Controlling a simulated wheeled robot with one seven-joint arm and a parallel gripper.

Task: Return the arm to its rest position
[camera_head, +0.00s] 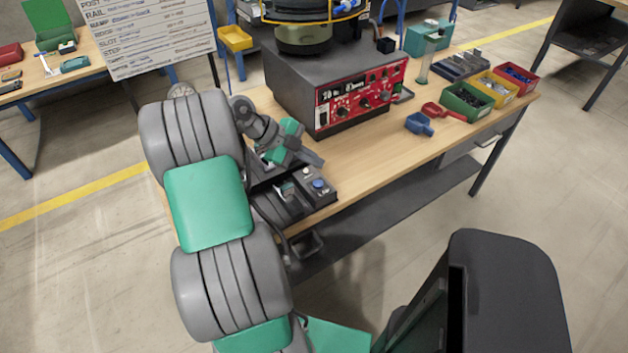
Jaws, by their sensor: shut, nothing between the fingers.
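My arm rises from the bottom of the head view in thick grey and green links and bends over the left end of the wooden workbench (450,128). My gripper (314,159) is small in this view, beyond the green and grey wrist, over the bench just in front of the dark machine (290,82). It is shut and empty. Just below it in the picture is a black tray (322,196) with small parts and a blue knob. My arm hides the left end of the bench.
The machine has a red control panel (360,98) and a bowl (303,38) on top. Green (466,102), yellow (494,88) and red (517,78) bins stand at the bench's right end. The bench front middle is clear.

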